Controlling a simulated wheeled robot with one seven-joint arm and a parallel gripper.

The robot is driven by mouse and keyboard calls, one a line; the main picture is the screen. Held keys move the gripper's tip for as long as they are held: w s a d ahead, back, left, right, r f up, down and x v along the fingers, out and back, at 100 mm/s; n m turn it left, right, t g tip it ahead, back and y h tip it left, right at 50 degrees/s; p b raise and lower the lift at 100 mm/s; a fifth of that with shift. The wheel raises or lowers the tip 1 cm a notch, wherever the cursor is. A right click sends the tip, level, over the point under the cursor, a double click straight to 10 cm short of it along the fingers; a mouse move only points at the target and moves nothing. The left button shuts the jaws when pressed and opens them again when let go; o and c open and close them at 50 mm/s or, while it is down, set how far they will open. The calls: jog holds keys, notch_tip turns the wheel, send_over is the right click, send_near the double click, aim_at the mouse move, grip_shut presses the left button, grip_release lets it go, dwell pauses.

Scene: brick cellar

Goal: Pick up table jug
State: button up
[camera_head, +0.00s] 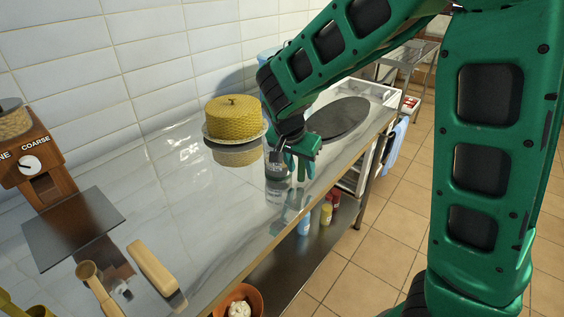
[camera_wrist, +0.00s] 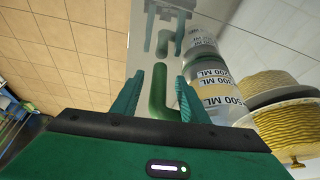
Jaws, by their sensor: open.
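The table jug is a clear measuring jug with ML labels and a green handle. In the wrist view its labelled body (camera_wrist: 212,88) is at right of centre, and its handle (camera_wrist: 158,92) shows between my fingers, with no visible grip on it. In the head view the jug (camera_head: 275,171) stands on the shiny counter, partly hidden by my gripper (camera_head: 297,165). My gripper also shows in the wrist view (camera_wrist: 158,98), open, its two green fingers spread on either side of the handle.
A yellow honeycomb-textured dome (camera_head: 233,112) on a plate stands close behind the jug. A dark round plate (camera_head: 338,118) lies farther along the counter (camera_head: 195,215). A grinder (camera_head: 30,160), a dark board (camera_head: 73,228) and a wooden block (camera_head: 153,268) are at left. Bottles stand on the lower shelf.

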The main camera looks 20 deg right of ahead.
jog(key=shift+w+d+f, duration=0.15)
jog(key=shift+d+f, duration=0.05)
jog(key=shift+f, duration=0.45)
grip_shut()
jog(key=shift+r, duration=0.25)
